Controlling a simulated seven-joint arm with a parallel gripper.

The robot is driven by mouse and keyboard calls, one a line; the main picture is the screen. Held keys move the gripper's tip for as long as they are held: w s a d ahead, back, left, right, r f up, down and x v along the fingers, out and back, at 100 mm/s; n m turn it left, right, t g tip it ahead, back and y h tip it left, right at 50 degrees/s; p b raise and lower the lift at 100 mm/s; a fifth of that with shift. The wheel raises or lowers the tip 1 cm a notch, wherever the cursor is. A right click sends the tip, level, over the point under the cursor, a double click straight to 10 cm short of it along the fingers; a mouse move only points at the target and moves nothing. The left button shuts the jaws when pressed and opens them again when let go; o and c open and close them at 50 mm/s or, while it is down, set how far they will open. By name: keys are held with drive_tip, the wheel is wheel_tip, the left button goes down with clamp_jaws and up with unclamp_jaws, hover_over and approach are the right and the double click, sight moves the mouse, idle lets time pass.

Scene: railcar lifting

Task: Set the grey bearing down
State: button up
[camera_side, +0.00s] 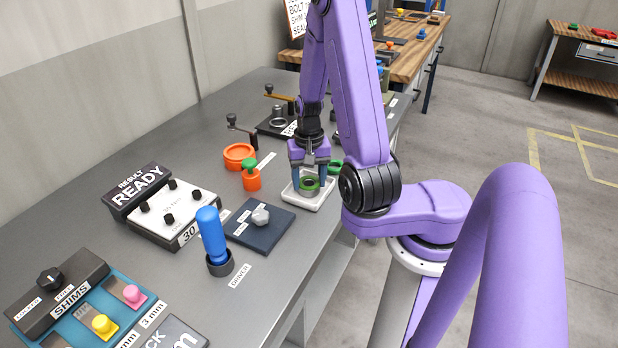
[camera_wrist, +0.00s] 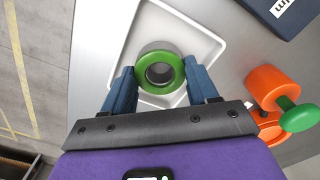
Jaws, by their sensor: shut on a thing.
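The grey bearing (camera_wrist: 158,46) shows in the wrist view as a short grey cylinder with a green ring facing the camera. In the side view its green ring (camera_side: 309,184) shows between my fingers. My gripper (camera_wrist: 160,78) is shut on it, with one blue finger on each side of the green ring. A shallow white tray (camera_side: 303,199) lies below the bearing, and its rim also shows in the wrist view (camera_wrist: 206,22). I cannot tell whether the bearing touches the tray floor. My fingers hide part of the tray in the side view.
An orange cylinder with a green knob (camera_side: 251,179) and an orange ring (camera_side: 239,156) stand left of the tray. A dark plate with a grey knob (camera_side: 261,217) lies in front. A crank stand with a grey ring (camera_side: 278,116) is behind. The bench's right edge is close.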

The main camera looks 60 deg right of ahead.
sight(309, 183)
drive_tip(key=shift+f, duration=0.15)
drive_tip(key=o, duration=0.7)
drive_tip(key=shift+c, duration=0.2)
wheel_tip(309, 183, up, 12)
drive_tip(key=w+a+r+n, duration=0.1)
drive_tip(key=w+a+n, duration=0.4)
drive_tip(key=a+n, duration=0.15)
drive_tip(key=s+a+r+n, duration=0.1)
drive_tip(key=s+a+n, duration=0.8)
drive_tip(key=n, duration=0.2)
drive_tip(key=s+n, duration=0.5)
drive_tip(key=s, duration=0.5)
drive_tip(key=shift+s+a+r, duration=0.3)
drive_tip(key=shift+s+a, duration=0.05)
drive_tip(key=shift+a, duration=0.05)
